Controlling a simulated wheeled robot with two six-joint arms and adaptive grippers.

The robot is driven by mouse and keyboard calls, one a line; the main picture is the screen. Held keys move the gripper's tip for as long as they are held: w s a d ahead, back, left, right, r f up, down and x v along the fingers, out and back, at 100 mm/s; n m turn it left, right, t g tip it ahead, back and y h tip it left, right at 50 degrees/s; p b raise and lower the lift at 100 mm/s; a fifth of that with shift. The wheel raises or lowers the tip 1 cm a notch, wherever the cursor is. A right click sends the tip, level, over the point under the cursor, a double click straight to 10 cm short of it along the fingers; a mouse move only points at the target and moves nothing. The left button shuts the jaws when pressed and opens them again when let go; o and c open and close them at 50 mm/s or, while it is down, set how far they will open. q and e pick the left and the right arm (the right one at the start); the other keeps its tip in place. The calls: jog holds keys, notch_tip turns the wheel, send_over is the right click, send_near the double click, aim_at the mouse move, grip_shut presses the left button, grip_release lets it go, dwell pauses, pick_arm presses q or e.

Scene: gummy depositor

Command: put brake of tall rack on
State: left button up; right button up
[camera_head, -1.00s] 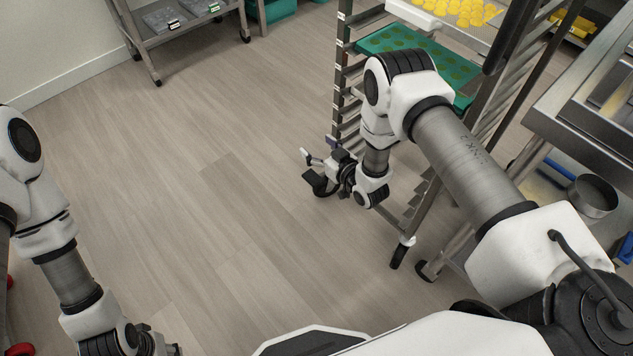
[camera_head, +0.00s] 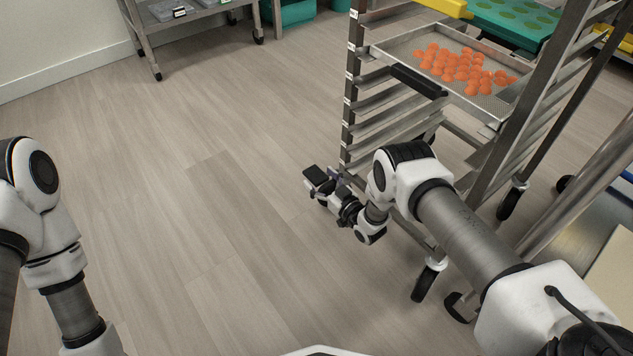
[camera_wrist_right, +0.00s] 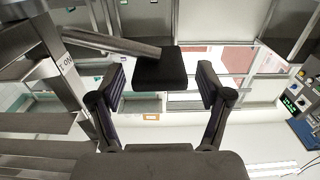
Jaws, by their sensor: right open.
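The tall rack (camera_head: 352,90) stands at right in the head view, on black casters (camera_head: 426,282). My right gripper (camera_head: 322,183) is low beside its left post, open. In the right wrist view its two fingers (camera_wrist_right: 162,88) stand apart on either side of a black pad (camera_wrist_right: 160,68) at the end of a metal bar (camera_wrist_right: 110,42). I cannot tell whether the fingers touch the pad, or whether it is the rack's brake. A post with a white label shows at left there. My left gripper is outside the head view.
A tray of orange gummies (camera_head: 385,50) sits in the rack, with a black grip (camera_head: 420,82) at its near side. A green mould tray (camera_head: 500,25) is higher up. A low cart (camera_head: 190,18) stands at the back left. The floor at left is clear.

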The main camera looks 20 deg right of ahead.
jog(key=shift+w+a+f, duration=0.2)
jog(key=shift+w+a, duration=0.05)
jog(key=shift+w, duration=0.4)
jog(key=shift+w+a+r, duration=0.1)
jog(key=shift+w+r, duration=0.1)
jog(key=shift+w, duration=0.15)
grip_shut()
pick_arm(q)
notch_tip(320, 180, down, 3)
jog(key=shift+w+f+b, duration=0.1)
jog(key=shift+b, duration=1.15)
pick_arm(e)
jog(key=f+n, duration=0.2)
jog(key=a+f+n, duration=0.1)
jog(key=shift+s+f+n, duration=0.25)
jog(key=shift+f+n, duration=0.05)
jog(key=shift+f, duration=0.1)
grip_release()
jog(key=shift+f, duration=0.15)
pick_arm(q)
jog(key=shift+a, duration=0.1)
